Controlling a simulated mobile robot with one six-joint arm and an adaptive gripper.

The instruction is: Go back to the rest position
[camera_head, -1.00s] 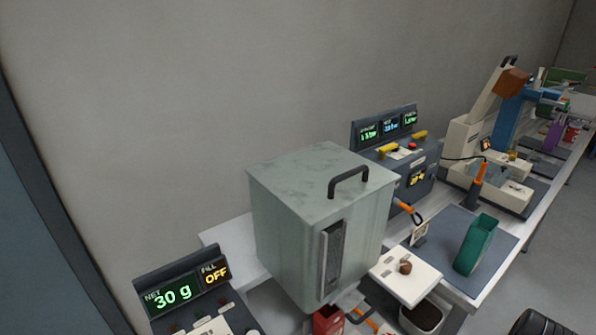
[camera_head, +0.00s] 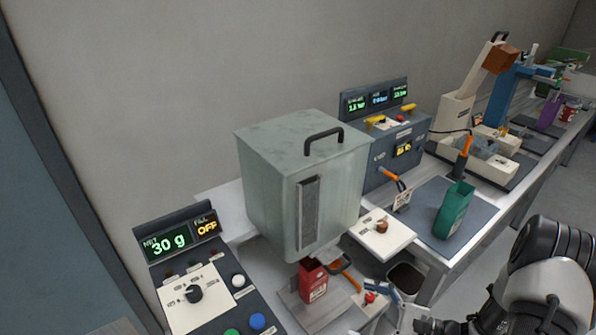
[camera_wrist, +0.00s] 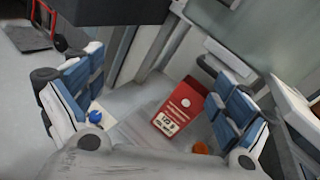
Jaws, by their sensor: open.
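My gripper (camera_wrist: 148,105) is open in the wrist view, with blue-padded fingers on the left and right and nothing between the pads. It also shows at the bottom of the head view, beside the filling station. A red carton (camera_head: 313,280) with a white label stands upright on the grey platform under the big metal hopper. It also shows in the wrist view (camera_wrist: 177,108), beyond the fingers and apart from them. My dark and white arm comes in from the lower right of the head view.
The metal hopper (camera_head: 300,185) hangs over the carton. The control panel (camera_head: 195,285) at left reads 30 g and OFF. An orange-handled lever (camera_head: 345,272) is close to my gripper. A green container (camera_head: 454,210) stands on a mat at right. Open floor lies right of the bench.

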